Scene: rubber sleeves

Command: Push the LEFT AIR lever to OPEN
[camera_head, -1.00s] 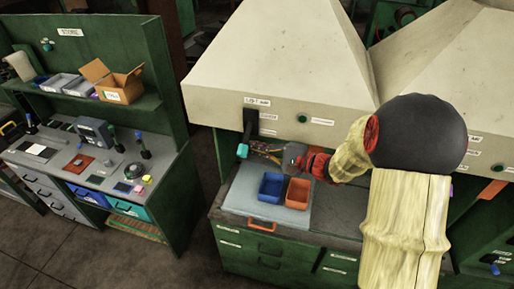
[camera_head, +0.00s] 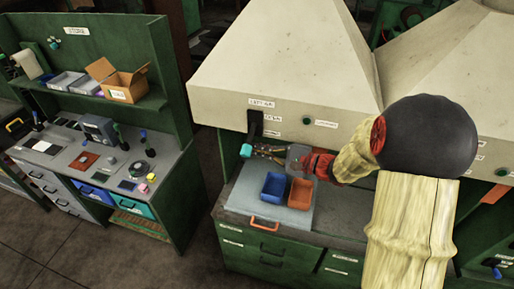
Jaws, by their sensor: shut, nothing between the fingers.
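The left air lever (camera_head: 253,126) is a dark arm on the front of the left hood, hanging down to a teal grip (camera_head: 246,150). A white label (camera_head: 261,103) sits above it, and smaller labels lie beside it; their text is too small to read surely. My gripper (camera_head: 262,150) is shut and empty, its fingertips just right of the teal grip. I cannot tell whether they touch it. My red wrist and cream-sleeved arm reach in from the right.
Below the gripper, a blue bin (camera_head: 274,186) and an orange bin (camera_head: 300,193) stand on a pale tray (camera_head: 240,198) on the green bench. A green button (camera_head: 306,121) is on the hood. A storage bench (camera_head: 150,205) stands at left, with open floor between.

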